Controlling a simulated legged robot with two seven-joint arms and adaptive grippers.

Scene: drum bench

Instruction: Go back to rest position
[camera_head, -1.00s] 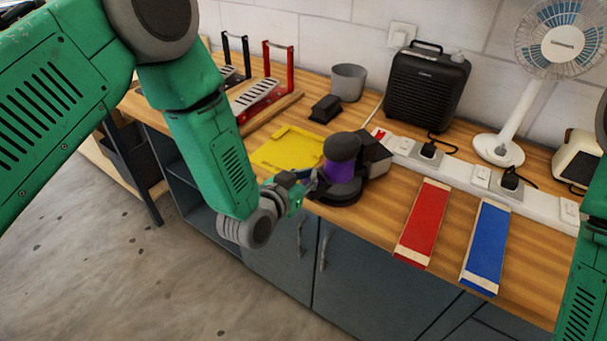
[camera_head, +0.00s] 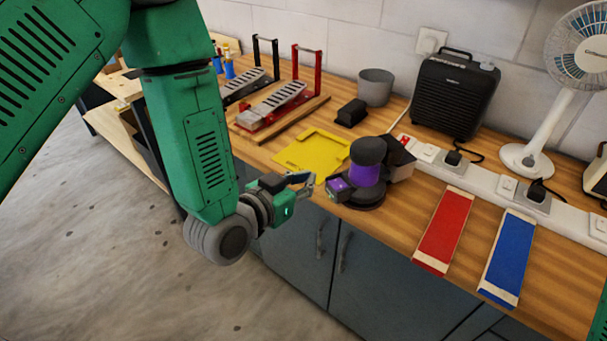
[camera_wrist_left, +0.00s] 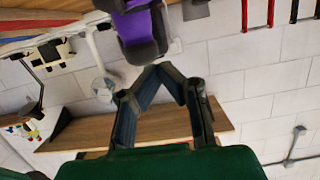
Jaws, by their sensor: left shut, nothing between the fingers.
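My left gripper (camera_head: 308,184) is shut and empty. It hangs just off the front edge of the wooden bench (camera_head: 400,245), left of the purple and black power tool, with a small gap between them. The power tool (camera_head: 366,176), which looks like a sander, stands on the bench near that edge. In the left wrist view, my gripper's fingers (camera_wrist_left: 160,70) come together below the purple body of the tool (camera_wrist_left: 138,28). My right gripper is out of view; only a sliver of my green right arm shows at the right edge.
A yellow plate (camera_head: 312,150) lies behind the gripper. Red (camera_head: 444,230) and blue (camera_head: 508,258) strips lie on the right of the bench. A power strip (camera_head: 470,178), black heater (camera_head: 455,95), fan (camera_head: 580,50) and grey cup (camera_head: 375,87) stand behind. Open floor lies front left.

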